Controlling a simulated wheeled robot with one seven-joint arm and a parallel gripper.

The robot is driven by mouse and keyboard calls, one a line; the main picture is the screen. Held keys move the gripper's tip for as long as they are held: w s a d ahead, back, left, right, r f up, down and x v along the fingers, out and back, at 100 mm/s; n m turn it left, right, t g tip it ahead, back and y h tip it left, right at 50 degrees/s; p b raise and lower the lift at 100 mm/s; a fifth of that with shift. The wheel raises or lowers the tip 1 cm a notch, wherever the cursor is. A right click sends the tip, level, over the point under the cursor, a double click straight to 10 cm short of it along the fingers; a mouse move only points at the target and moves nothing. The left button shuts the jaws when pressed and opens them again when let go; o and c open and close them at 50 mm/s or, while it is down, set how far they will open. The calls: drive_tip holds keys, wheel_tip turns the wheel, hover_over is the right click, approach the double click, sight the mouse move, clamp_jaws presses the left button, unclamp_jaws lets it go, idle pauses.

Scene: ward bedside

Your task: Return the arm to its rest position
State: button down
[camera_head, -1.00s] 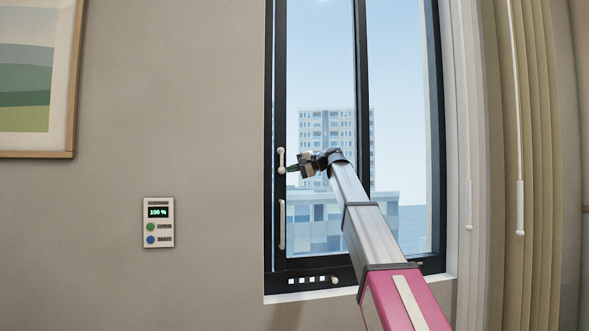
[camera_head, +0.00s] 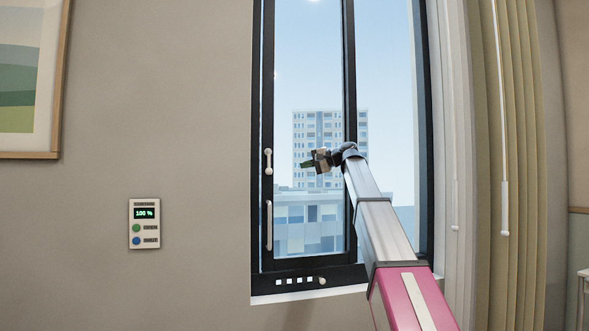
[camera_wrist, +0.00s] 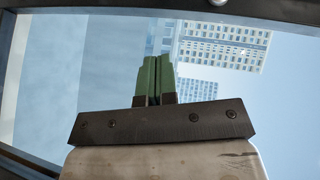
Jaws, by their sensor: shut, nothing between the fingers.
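My arm reaches up from the lower right in the head view, with its pink lower link and silver upper section in front of the window. My gripper (camera_head: 306,164) is at the arm's end, pointing left, in front of the glass and apart from the window handle. In the wrist view my gripper (camera_wrist: 155,62) shows its two green fingers side by side, shut with nothing between them.
The dark-framed window (camera_head: 257,110) has an upper white handle (camera_head: 268,161) and a lower one (camera_head: 269,225). A control panel (camera_head: 144,224) reading 100 % is on the wall at left. A picture (camera_head: 30,80) hangs at upper left. Curtains (camera_head: 520,150) hang at right.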

drive_tip(key=s+d+f+h, duration=0.2)
drive_tip(key=d+f, duration=0.1)
drive_tip(key=f, duration=1.3)
drive_tip(key=s+d+f+m+h, duration=0.1)
drive_tip(key=s+d+f+h, duration=0.15)
drive_tip(key=f, duration=1.35)
drive_tip(key=s+d+f+h, duration=0.2)
drive_tip(key=f+h, duration=0.1)
drive_tip(key=f, duration=1.2)
drive_tip(key=s+d+f+n+g+h, duration=0.1)
drive_tip(key=s+d+f+g+h, duration=0.1)
drive_tip(key=s+f, duration=1.1)
drive_tip(key=s+d+f+n+g+h, duration=0.2)
drive_tip(key=s+d+f+h, duration=0.3)
drive_tip(key=s+f, duration=0.9)
wheel_tip(320, 180, down, 6)
drive_tip(key=shift+d+r+g, duration=0.2)
drive_tip(key=shift+d+g, duration=0.3)
drive_tip(key=shift+d, duration=0.75)
